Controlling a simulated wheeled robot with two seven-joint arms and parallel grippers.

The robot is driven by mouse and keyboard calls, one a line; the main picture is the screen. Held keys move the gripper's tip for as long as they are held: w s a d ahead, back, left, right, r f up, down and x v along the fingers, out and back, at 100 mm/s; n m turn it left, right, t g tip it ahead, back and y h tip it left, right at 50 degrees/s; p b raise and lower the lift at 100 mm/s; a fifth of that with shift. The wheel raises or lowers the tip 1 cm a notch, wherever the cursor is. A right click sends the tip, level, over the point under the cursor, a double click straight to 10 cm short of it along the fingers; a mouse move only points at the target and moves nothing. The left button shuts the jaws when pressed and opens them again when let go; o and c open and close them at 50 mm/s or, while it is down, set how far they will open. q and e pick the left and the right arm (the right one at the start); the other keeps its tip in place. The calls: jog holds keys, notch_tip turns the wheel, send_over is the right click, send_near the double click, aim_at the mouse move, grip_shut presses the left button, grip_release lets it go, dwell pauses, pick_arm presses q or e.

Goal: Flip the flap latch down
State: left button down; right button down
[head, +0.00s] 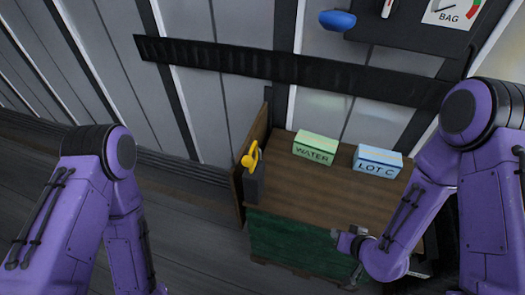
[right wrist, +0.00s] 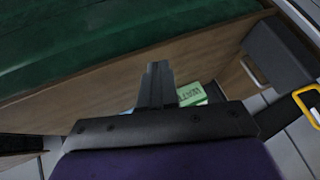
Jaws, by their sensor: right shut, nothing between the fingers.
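The yellow latch (head: 251,157) is a small looped lever on a dark block (head: 254,185) at the left end of the wooden top. Its yellow part stands up above the block. In the right wrist view the yellow loop (right wrist: 303,101) shows at the right edge, partly cut off. An upright wooden panel (head: 256,135) stands just behind and left of the block. My right gripper (head: 337,234) is at the front edge of the wooden top, well right of the latch and apart from it. Its fingers (right wrist: 157,85) are together and empty. My left gripper is outside the view; only its arm shows.
A green WATER box (head: 314,150) and a blue LOT C box (head: 378,158) stand on the wooden top (head: 310,190). Its base (head: 290,243) is green. A dark rail (head: 290,68) crosses the wall behind. The top between latch and right gripper is clear.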

aim_at(251, 162)
jog(key=w+a+r+n+y, duration=0.2)
jog(key=a+r+n+y, duration=0.1)
jog(key=r+n, duration=0.2)
jog(key=w+a+r+n+y, duration=0.1)
jog(key=a+r+n+y, duration=0.2)
jog(key=r, duration=0.7)
jog(key=w+a+r+n+g+y, duration=0.1)
jog(key=w+a+r+n+y, duration=0.1)
jog(key=r+n, duration=0.5)
jog(key=shift+w+a+r+n+y, duration=0.3)
jog(key=shift+a+r+y, duration=0.4)
jog(key=shift+a+y, duration=0.25)
jog(key=shift+w+f, duration=0.1)
jog(key=shift+w, duration=0.05)
jog(key=p+x, duration=0.1)
jog(key=x, duration=1.3)
jog(key=shift+a, duration=0.2)
